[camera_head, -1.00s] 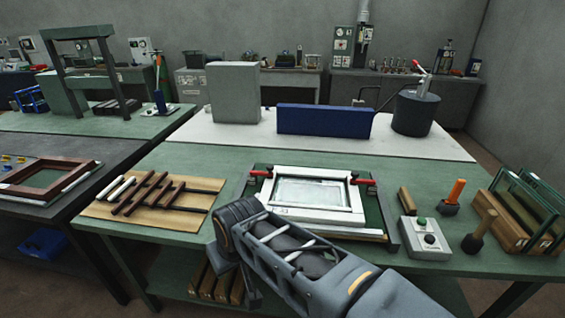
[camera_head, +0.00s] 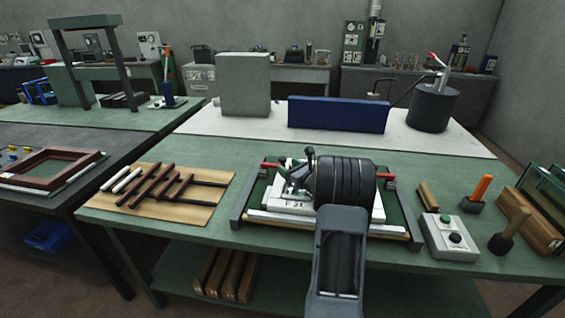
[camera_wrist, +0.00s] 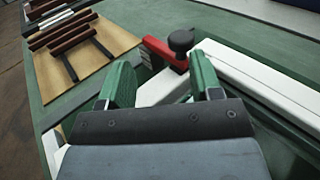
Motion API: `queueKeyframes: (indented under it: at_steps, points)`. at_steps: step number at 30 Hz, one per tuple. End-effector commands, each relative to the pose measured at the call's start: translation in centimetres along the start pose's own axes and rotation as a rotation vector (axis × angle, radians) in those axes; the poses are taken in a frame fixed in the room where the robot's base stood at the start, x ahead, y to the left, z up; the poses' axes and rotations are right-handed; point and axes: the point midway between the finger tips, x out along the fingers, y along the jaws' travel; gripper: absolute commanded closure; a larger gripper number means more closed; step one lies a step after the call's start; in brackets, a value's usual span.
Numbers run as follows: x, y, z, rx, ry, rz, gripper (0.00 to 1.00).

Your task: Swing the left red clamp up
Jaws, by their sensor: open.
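The left red clamp (camera_head: 271,166) sits at the left rear corner of the white frame (camera_head: 262,218) in the head view. In the wrist view the red clamp (camera_wrist: 164,52) is a red bar with a black round knob (camera_wrist: 181,40) at its right end, lying low across the frame's corner. My gripper (camera_wrist: 165,78) is open, its two green fingertips apart, with the clamp beyond and between them in the picture. I cannot tell whether it touches the clamp. A second red clamp (camera_head: 385,176) shows on the right.
A board with dark sticks (camera_head: 165,195) lies left of the fixture. A button box (camera_head: 448,237) and upright-handled tools (camera_head: 511,231) stand to its right. A blue block (camera_head: 338,115) is behind. The green bench between board and fixture is clear.

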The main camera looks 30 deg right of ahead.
Motion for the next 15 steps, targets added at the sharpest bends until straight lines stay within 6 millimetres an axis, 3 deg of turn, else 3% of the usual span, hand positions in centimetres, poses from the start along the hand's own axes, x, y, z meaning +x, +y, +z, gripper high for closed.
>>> queueKeyframes:
  at_steps: [5, 15]
  points:
    - [0.4, -2.0, -0.8, 0.053, -0.021, -0.062, 0.41]
    - [5.0, -2.4, -0.7, 0.058, -0.023, -0.067, 0.41]
